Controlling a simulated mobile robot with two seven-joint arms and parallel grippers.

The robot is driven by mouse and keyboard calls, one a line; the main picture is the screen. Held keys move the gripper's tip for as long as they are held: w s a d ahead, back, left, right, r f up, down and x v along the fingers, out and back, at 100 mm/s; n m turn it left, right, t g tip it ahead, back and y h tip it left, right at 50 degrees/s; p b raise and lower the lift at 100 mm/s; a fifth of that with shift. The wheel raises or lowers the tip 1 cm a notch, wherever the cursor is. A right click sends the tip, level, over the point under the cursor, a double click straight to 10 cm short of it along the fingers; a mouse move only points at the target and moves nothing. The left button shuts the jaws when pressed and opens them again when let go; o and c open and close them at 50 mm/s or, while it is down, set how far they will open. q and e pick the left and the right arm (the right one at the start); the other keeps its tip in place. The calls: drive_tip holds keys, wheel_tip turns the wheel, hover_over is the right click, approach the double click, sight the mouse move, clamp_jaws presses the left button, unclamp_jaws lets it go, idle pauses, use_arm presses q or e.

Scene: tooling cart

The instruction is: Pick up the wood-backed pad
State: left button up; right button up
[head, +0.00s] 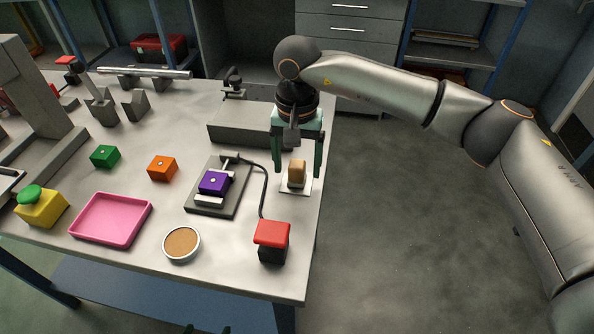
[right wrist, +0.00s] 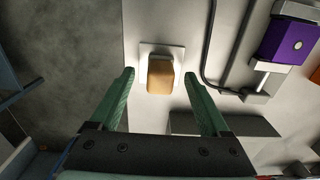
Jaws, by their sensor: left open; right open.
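The wood-backed pad (head: 296,176) is a small tan block on a white square plate (head: 287,188) near the table's right edge. It also shows in the right wrist view (right wrist: 160,77), between the fingertips in the picture. My right gripper (head: 298,170) points down over it, open and empty, with a finger on either side and a gap to each. I cannot tell how far down beside the pad the tips reach. Two dark green tips at the bottom edge of the head view are my left gripper (head: 207,329), open; the rest of it is out of frame.
A grey block (head: 235,123) stands behind the pad. A black cable (head: 263,190) and a fixture with a purple block (head: 213,182) lie left of it. A red-topped block (head: 272,240) stands in front. A pink tray (head: 110,219) and round dish (head: 181,244) are further left.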

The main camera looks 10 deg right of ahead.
drive_tip(key=shift+f, duration=0.75)
drive_tip(key=shift+c, duration=0.3)
clamp_jaws()
